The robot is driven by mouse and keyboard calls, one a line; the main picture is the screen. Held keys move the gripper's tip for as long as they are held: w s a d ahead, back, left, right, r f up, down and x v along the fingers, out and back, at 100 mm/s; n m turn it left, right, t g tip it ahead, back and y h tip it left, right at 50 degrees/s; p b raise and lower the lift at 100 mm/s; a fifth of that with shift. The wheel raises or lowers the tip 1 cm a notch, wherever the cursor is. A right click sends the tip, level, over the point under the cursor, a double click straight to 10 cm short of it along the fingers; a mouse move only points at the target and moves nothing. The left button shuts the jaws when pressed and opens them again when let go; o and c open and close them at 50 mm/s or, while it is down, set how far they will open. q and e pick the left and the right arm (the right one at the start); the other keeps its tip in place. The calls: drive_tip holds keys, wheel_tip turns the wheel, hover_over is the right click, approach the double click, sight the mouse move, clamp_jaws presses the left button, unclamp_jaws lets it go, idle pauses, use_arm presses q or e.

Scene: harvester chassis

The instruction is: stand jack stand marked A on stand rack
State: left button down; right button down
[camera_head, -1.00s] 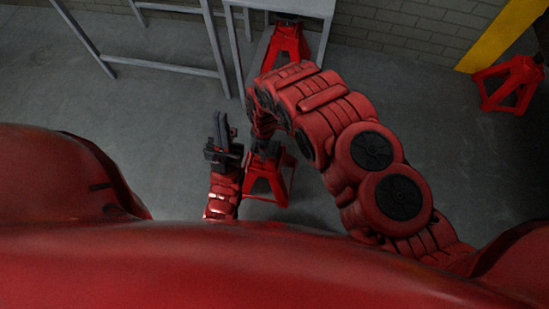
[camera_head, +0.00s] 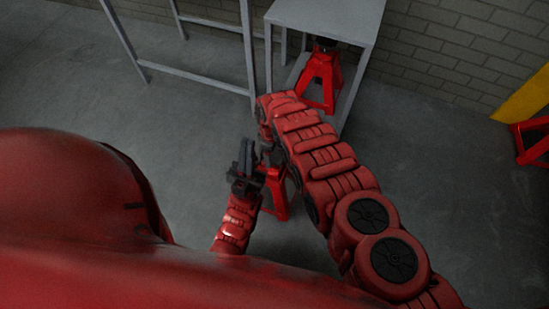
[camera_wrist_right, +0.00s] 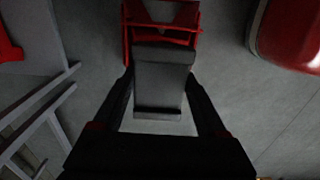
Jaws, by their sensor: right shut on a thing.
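A red jack stand (camera_head: 280,193) with a dark top shows beside my right forearm in the head view. My right gripper (camera_wrist_right: 160,82) is shut on this stand's dark upper part. The stand's red legs (camera_wrist_right: 161,34) show beyond the fingers in the right wrist view. No letter is readable on it, and I cannot tell whether its feet touch the floor. My left gripper (camera_head: 246,166) is close to the held stand's left side, and its jaw state is unclear. A grey rack (camera_head: 335,14) stands ahead, with another red jack stand (camera_head: 320,80) under its top.
A grey metal frame (camera_head: 200,68) stands on the floor left of the rack. A red stand (camera_head: 533,140) is at the far right near a yellow post (camera_head: 525,98). A brick wall (camera_head: 450,50) is behind. The floor (camera_head: 120,115) at left is clear.

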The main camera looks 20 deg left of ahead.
drive_tip(key=shift+w+a+r, duration=0.2)
drive_tip(key=shift+f+b, duration=0.55)
wheel_tip(320, 180, down, 2)
drive_tip(key=shift+f+b, duration=0.25)
drive_tip(key=shift+b, duration=0.8)
drive_tip(key=shift+r, duration=0.15)
unclamp_jaws()
drive_tip(key=shift+s+d, duration=0.1)
wheel_tip(320, 180, up, 6)
drive_tip(key=p, duration=0.5)
wheel_tip(320, 180, up, 6)
drive_tip(key=shift+f+p, duration=0.15)
drive_tip(key=shift+p, duration=0.7)
